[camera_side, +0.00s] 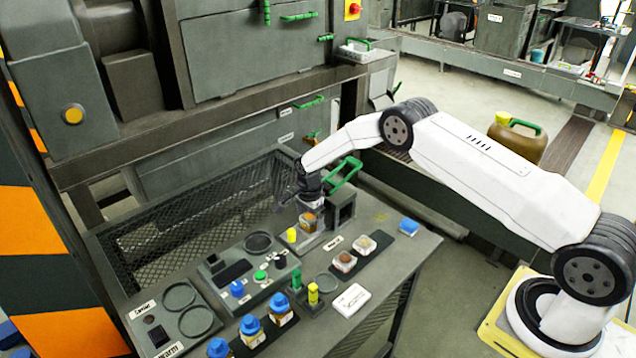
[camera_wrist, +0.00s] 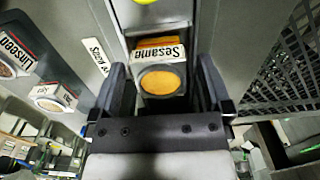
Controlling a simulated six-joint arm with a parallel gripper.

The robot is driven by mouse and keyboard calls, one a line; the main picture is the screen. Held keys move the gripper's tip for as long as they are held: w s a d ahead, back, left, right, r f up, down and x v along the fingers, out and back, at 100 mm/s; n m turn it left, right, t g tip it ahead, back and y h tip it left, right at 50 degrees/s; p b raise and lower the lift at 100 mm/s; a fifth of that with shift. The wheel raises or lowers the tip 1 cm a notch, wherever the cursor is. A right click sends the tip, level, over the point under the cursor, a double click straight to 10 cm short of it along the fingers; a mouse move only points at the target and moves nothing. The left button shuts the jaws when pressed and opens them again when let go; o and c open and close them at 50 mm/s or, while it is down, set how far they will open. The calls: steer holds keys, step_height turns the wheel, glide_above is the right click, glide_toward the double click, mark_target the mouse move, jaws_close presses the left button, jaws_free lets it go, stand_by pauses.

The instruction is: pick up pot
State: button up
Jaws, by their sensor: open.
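A small white pot labelled "Sesame" (camera_wrist: 160,55), with a round orange-yellow top, sits between my gripper's fingers in the wrist view. In the side view the pot (camera_side: 308,222) stands on the bench beside a dark upright block with a green handle. My gripper (camera_side: 310,200) is pointed down just over it, and its fingers partly hide it. In the wrist view my gripper (camera_wrist: 163,78) is open, with one dark finger on each side of the pot. I cannot tell whether either finger touches it.
A pot labelled "Linseed" (camera_wrist: 14,58) and another white pot (camera_wrist: 54,97) stand to the left in the wrist view. Several blue-topped jars (camera_side: 252,328) stand at the bench front. A mesh panel (camera_side: 180,225) lies behind.

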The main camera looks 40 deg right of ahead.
stand_by(0.3)
jaws_close()
steer(key=shift+r, duration=0.2)
steer(key=shift+r, duration=0.8)
steer(key=s+r, duration=1.1)
steer(key=s, duration=0.3)
steer(key=shift+a, duration=0.45)
